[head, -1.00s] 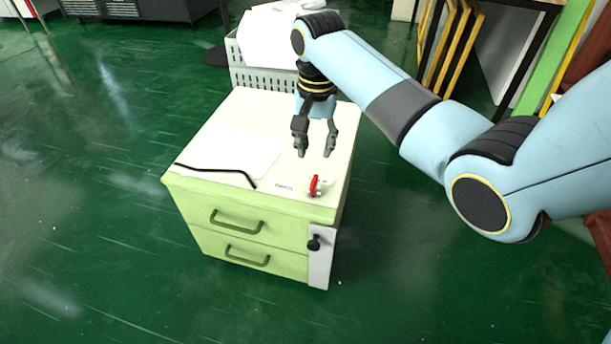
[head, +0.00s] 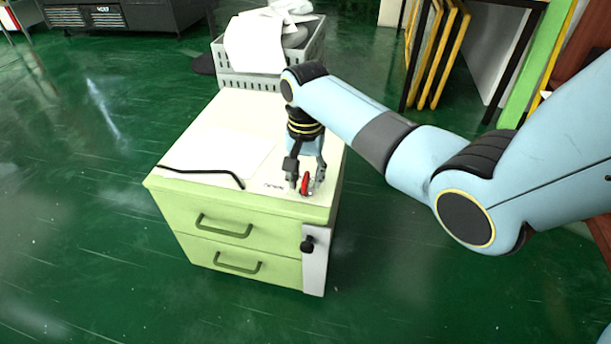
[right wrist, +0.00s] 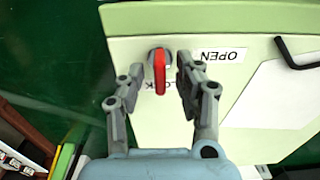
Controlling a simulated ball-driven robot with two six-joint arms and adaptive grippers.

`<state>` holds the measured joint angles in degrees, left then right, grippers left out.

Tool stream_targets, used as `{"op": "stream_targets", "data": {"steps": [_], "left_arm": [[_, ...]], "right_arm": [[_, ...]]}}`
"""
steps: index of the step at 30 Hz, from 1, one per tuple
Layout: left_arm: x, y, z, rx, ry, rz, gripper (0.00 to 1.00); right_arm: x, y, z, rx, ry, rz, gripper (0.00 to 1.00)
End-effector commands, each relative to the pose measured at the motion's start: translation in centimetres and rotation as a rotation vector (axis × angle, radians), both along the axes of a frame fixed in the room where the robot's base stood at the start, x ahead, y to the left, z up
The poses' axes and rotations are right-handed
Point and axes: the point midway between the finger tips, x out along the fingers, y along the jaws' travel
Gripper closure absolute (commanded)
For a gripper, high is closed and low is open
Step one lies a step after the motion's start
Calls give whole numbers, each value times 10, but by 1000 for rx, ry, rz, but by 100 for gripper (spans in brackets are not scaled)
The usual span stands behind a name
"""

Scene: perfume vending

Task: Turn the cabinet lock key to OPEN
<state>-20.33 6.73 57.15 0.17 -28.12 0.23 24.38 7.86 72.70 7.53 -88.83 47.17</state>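The red key (head: 305,184) stands in a lock on the top of the pale green cabinet (head: 250,210), near its front right corner. In the right wrist view the red key (right wrist: 159,73) points down toward a partly hidden LOCK label (right wrist: 162,88). The OPEN label (right wrist: 222,55) lies to its right there. My right gripper (head: 306,177) is over the lock, pointing down. In the right wrist view its fingers (right wrist: 160,66) are on either side of the key, with a visible gap to each side. My left gripper is not in view.
A white sheet (head: 222,152) and a black bent rod (head: 205,172) lie on the cabinet top, left of the lock. A grey basket (head: 235,62) with white material stands behind. A black knob (head: 307,243) sits on the cabinet's front right edge. Green floor surrounds the cabinet.

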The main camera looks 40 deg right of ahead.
Motion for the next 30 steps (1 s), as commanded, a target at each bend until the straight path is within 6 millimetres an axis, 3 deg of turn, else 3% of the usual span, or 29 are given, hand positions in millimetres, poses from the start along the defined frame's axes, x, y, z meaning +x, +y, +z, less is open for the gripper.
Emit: {"op": "stream_targets", "data": {"steps": [1,9,20,25,30], "left_arm": [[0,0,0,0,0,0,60],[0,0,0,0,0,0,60],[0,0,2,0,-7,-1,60],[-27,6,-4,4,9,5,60],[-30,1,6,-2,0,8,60]], "right_arm": [[0,0,0,0,0,0,65],[0,0,0,0,0,0,100],[0,0,1,0,1,15,100],[0,0,3,0,0,72,100],[0,0,5,0,0,183,100]]}}
